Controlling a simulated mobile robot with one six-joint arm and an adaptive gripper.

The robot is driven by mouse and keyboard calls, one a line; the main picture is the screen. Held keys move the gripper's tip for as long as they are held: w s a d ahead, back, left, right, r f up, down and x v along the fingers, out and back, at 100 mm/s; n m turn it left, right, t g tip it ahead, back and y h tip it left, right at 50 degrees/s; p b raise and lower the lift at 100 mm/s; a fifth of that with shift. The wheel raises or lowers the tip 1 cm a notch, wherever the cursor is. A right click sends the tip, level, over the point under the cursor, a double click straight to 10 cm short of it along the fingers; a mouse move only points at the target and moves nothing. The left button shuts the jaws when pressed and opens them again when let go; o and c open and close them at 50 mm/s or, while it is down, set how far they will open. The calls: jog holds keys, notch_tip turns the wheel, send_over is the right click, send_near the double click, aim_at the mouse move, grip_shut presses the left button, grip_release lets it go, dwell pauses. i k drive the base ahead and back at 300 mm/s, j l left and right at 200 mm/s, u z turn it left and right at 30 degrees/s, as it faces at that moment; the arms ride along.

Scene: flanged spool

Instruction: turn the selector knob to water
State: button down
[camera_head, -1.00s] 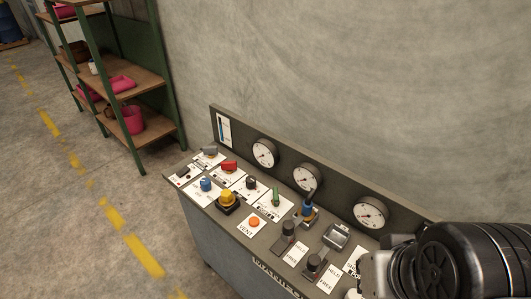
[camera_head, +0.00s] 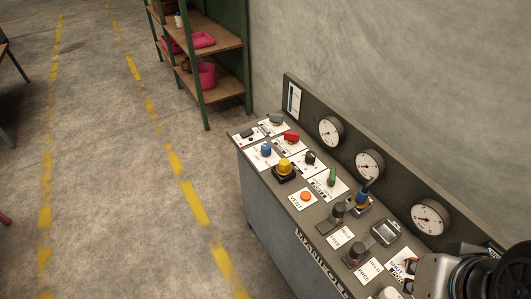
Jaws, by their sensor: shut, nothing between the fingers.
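The control panel (camera_head: 285,206) carries several knobs, each on a white label card. Towards its far end are a grey knob (camera_head: 275,118), a black knob (camera_head: 250,133), a red knob (camera_head: 291,137) and a blue knob (camera_head: 265,150). Nearer are a second black knob (camera_head: 310,157), a yellow knob (camera_head: 285,167) and a green-handled one (camera_head: 331,176). The label print is too small to read, so I cannot tell which is the selector or where water is. My arm covers the panel's near right corner; my gripper does not show.
Three round gauges (camera_head: 330,130) line the panel's upright back. Levers (camera_head: 338,212), a blue-bodied valve (camera_head: 362,197) and an orange button (camera_head: 306,196) fill the nearer part. A wall stands behind.

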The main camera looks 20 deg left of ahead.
aim_at(267, 148)
jog(key=i+j, duration=0.2)
jog(key=j, duration=0.15)
jog(key=i+j, duration=0.15)
jog(key=j, duration=0.2)
jog(key=i+j, duration=0.2)
jog(key=j, duration=0.15)
jog(key=i+j, duration=0.2)
jog(key=j, duration=0.15)
